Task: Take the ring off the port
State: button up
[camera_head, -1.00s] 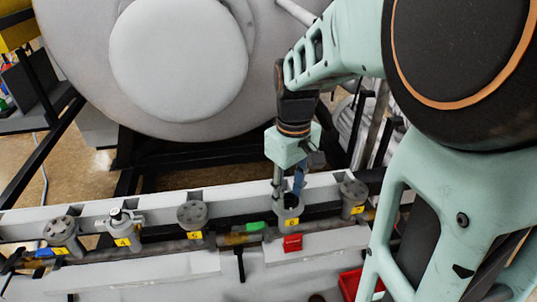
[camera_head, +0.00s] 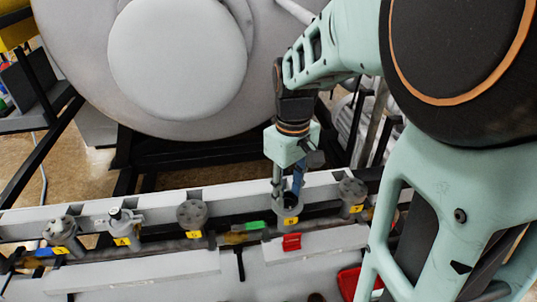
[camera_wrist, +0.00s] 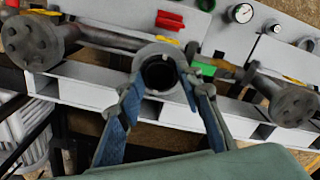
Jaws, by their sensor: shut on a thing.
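The port (camera_head: 287,217) is a short upright grey stub on the white rail, with a yellow label on its front and a red tag below. Its round mouth shows in the wrist view with a dark bore. A grey ring (camera_wrist: 147,56) sits around that mouth. My gripper (camera_head: 287,193) reaches down to the port from above. In the wrist view its blue-padded fingers (camera_wrist: 160,77) stand on either side of the mouth, shut on the ring. The ring is still at the port. The exact finger contact is partly hidden.
Several capped ports stand along the same rail, one just right (camera_head: 351,192) and one left (camera_head: 192,215). A clamped port (camera_head: 120,223) stands farther left. A green tag (camera_head: 255,225) lies close by. The large grey furnace door (camera_head: 180,60) is behind.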

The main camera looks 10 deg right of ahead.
jog(key=shift+s+f, duration=0.15)
jog(key=shift+f, duration=0.05)
jog(key=c, duration=0.4)
jog(key=shift+o, duration=0.2)
jog(key=shift+r, duration=0.1)
jog(key=shift+r+p, duration=2.55)
jog(key=shift+r, duration=0.55)
